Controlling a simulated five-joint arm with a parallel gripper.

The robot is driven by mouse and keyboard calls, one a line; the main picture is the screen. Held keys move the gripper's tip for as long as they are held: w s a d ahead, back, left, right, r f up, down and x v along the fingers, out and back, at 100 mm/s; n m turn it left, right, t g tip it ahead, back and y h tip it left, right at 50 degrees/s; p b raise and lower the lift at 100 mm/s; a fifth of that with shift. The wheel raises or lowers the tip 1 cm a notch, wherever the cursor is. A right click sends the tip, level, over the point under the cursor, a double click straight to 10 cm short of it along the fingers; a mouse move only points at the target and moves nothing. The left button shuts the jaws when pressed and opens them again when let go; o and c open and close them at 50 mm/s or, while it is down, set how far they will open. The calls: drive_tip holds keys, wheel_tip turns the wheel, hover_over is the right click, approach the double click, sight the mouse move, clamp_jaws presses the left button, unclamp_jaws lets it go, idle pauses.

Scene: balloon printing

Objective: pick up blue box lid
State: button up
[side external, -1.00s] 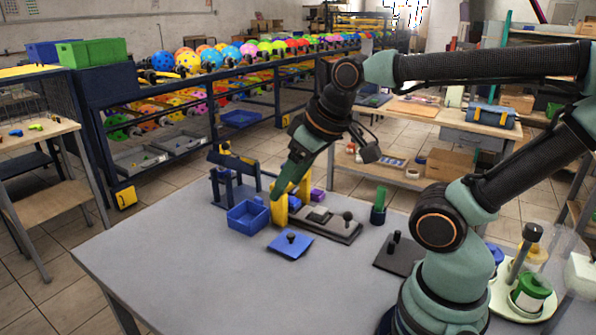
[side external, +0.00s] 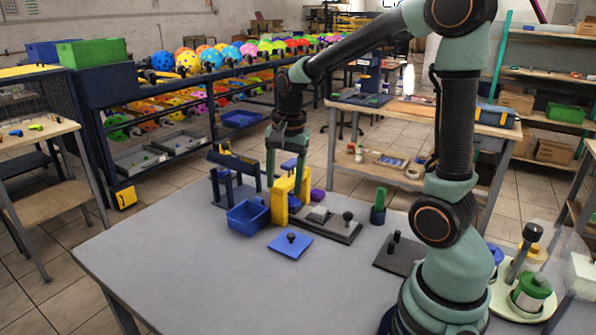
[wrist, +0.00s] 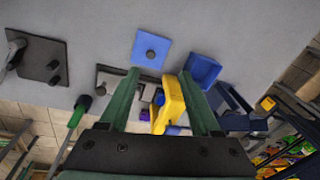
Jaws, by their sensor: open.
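The blue box lid (side external: 290,245) is a flat blue square with a dark round knob, lying on the grey table in front of the yellow press. It also shows in the wrist view (wrist: 151,45), beyond my fingertips. The open blue box (side external: 248,217) stands to its left, apart from it. My gripper (side external: 285,180) points down behind the lid, around the height of the yellow press and well away from the lid. In the wrist view my gripper (wrist: 160,72) is open, its two green fingers wide apart with nothing held.
The yellow press (side external: 281,198) and a grey plate with a knob (side external: 347,217) stand behind the lid. A dark blue stand (side external: 235,183) is at the left. A dark plate with a post (side external: 395,252) lies to the right. The table's front left is clear.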

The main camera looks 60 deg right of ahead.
drive_tip(key=w+d+f+m+g, duration=0.1)
drive_tip(key=d+f+m, duration=0.3)
drive_tip(key=f+m, duration=0.1)
hover_over(292, 234)
drive_tip(key=f, duration=0.6)
drive_tip(key=shift+w+f, duration=0.25)
drive_tip(key=shift+f, duration=0.05)
drive_tip(key=shift+s+f, duration=0.15)
drive_tip(key=shift+f, duration=1.15)
drive_tip(key=shift+s+f, duration=0.1)
drive_tip(key=shift+f, duration=1.15)
clamp_jaws()
